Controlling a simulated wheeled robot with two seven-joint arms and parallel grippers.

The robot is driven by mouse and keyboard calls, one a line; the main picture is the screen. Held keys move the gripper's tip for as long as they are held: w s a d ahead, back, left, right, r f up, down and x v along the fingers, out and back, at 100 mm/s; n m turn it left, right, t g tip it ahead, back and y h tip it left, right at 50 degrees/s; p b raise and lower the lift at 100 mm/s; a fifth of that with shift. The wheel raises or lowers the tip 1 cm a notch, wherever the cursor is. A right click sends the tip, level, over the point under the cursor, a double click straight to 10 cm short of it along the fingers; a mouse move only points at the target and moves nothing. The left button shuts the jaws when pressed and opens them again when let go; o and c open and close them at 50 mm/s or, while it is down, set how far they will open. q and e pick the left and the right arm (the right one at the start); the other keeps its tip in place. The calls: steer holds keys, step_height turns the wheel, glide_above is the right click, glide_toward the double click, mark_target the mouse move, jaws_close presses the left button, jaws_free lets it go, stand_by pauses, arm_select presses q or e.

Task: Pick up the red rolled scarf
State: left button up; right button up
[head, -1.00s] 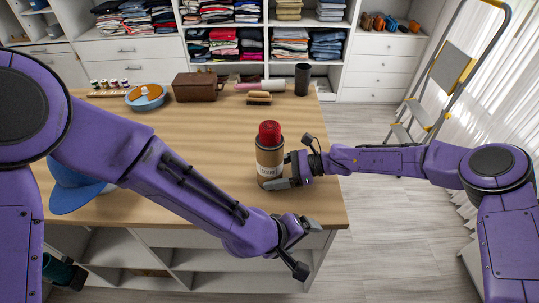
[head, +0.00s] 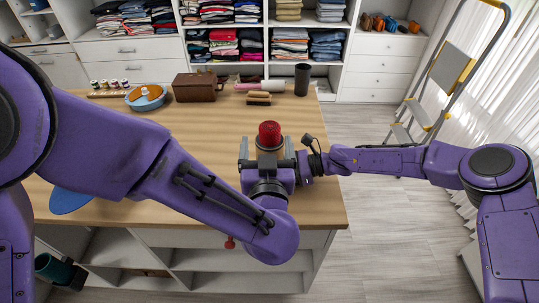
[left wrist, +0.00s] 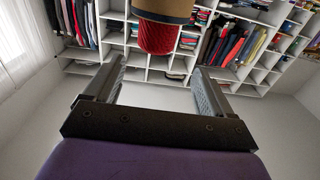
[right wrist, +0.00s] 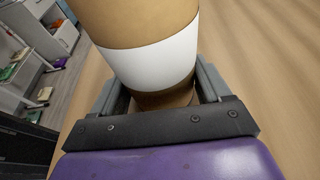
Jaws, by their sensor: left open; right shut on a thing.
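The red rolled scarf (head: 270,132) stands upright in the mouth of a brown canister near the table's right edge. The canister (head: 269,153) has a white label, seen in the right wrist view (right wrist: 155,62). My left gripper (head: 267,152) is open, its fingers to either side of the canister and scarf in the head view. In the left wrist view (left wrist: 158,75) the scarf (left wrist: 160,38) is beyond the open, empty fingers. My right gripper (right wrist: 160,85) is shut on the canister's lower part. My left gripper hides the canister's lower front in the head view.
The wooden table (head: 215,125) is clear in the middle. At its back are a blue round box (head: 147,97), a brown chest (head: 195,88), brushes (head: 259,98) and a dark cup (head: 302,79). A blue cap (head: 70,200) is partly hidden by my left arm.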

mark_target(270, 121)
arm_select(q)
steer(key=w, duration=0.6)
steer(key=w+f, duration=0.1)
steer(key=w, duration=0.2)
steer(key=shift+w+d+f, duration=0.1)
steer(key=shift+w+d, duration=0.15)
steer(key=shift+w, duration=0.1)
arm_select(e)
steer(key=shift+w, duration=0.1)
arm_select(q)
steer(key=shift+s, duration=0.1)
steer(key=shift+c, duration=0.3)
steer(key=c, duration=1.4)
step_height(270, 121, up, 18)
steer(key=shift+r, duration=0.1)
arm_select(e)
steer(key=o, duration=0.8)
steer(key=shift+c, duration=0.2)
